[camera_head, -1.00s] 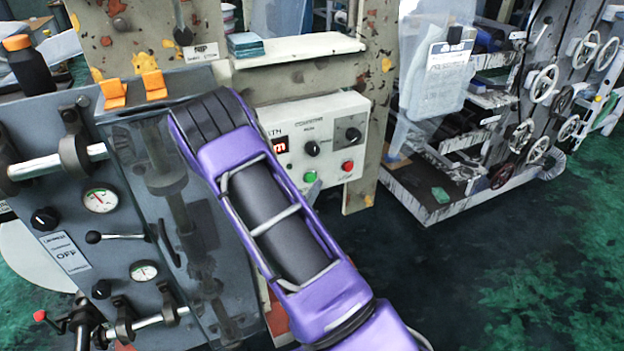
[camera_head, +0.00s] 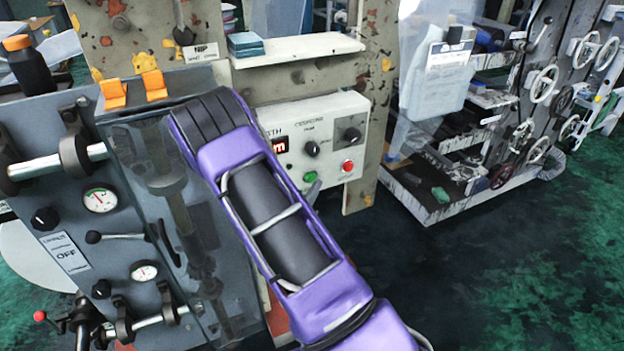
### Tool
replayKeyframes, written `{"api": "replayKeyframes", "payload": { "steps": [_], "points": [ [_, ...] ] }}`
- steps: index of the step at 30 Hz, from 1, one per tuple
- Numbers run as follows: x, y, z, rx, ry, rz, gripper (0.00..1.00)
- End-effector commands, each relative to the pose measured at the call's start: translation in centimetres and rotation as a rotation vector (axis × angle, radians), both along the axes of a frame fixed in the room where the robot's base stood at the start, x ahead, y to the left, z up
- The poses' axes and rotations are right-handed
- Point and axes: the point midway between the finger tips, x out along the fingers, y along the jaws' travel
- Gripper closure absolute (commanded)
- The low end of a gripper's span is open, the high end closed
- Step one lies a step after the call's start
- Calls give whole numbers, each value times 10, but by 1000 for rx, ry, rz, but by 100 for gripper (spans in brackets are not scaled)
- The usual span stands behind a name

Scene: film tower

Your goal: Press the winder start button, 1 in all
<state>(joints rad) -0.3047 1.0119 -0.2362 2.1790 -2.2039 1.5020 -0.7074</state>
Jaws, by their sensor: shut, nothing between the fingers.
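A white control box (camera_head: 337,119) hangs on the cream machine frame in the middle of the view. It carries a green button (camera_head: 310,177) at its lower edge and a red button (camera_head: 347,167) to the right of it. Their labels are too small to read. My purple arm crosses the lower middle and covers the box's left part. A small grey-green tip of my gripper (camera_head: 313,189) shows past the arm's edge, just below the green button and overlapping its lower side. The rest of my gripper is hidden behind the arm. I cannot tell whether the tip touches the button.
The box also has dark knobs (camera_head: 312,148) and a red display (camera_head: 280,145). A grey gauge panel (camera_head: 60,200) stands at the left, with a dark bottle (camera_head: 28,68) on top. A shelf (camera_head: 300,46) is above the box. Open floor (camera_head: 480,270) lies at the right.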

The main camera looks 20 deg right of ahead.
Motion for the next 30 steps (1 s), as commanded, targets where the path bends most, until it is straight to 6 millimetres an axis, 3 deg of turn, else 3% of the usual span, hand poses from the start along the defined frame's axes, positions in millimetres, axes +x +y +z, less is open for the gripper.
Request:
{"api": "replayKeyframes", "payload": {
  "steps": [30],
  "points": [
    [12, 1, 0, 0, 0, 0, 100]
  ]
}}
